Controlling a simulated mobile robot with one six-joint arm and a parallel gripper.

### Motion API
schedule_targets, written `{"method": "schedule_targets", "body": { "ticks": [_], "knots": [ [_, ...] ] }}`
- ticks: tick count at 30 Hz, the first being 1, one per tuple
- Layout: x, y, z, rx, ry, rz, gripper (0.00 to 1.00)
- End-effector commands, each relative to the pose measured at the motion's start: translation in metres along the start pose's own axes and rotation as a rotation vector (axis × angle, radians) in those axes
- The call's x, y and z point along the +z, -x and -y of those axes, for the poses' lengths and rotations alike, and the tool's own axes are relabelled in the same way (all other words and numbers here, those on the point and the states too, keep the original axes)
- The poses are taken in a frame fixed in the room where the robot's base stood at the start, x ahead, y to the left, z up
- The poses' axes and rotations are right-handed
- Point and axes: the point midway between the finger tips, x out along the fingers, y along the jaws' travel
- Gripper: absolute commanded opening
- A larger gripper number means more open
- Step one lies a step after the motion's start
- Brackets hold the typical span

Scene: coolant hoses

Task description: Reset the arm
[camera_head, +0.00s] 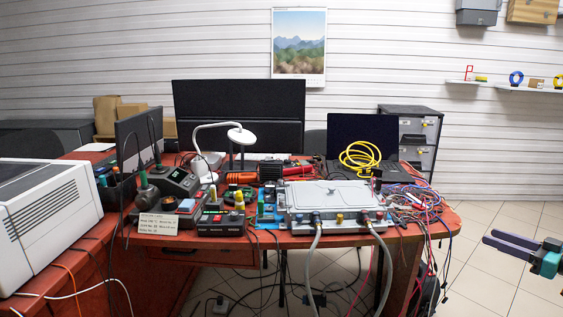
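My gripper (488,237) shows at the right edge, out past the table's right end and over the tiled floor. Its two dark fingers point left, with teal parts behind them. Nothing shows held in it. The fingers lie nearly in line with the view, so I cannot tell how far apart they are. Two grey hoses, a left one (310,265) and a right one (386,265), hang from the front of a grey metal box (335,195) on the table. The gripper is well apart from both hoses and the box.
The red table (340,240) is crowded with instruments, a lamp (240,135), a coiled yellow cable (360,157) and a tangle of wires (418,200) at its right end. A white-grey machine (45,220) stands at left. The floor (490,280) around the gripper is clear.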

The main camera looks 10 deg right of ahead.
Motion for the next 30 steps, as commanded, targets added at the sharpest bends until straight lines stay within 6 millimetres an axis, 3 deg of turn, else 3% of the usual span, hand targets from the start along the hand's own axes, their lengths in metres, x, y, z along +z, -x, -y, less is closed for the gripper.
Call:
{"method": "schedule_targets", "body": {
  "ticks": [8,20,26,30],
  "knots": [
    [0.012,-0.019,0.007,-0.018,-0.045,0.028,0.36],
    [0.053,-0.076,0.034,-0.075,-0.184,0.129,0.36],
    [0.092,-0.125,0.068,-0.123,-0.307,0.238,0.36],
    [0.127,-0.164,0.105,-0.159,-0.407,0.347,0.36]
  ]
}}
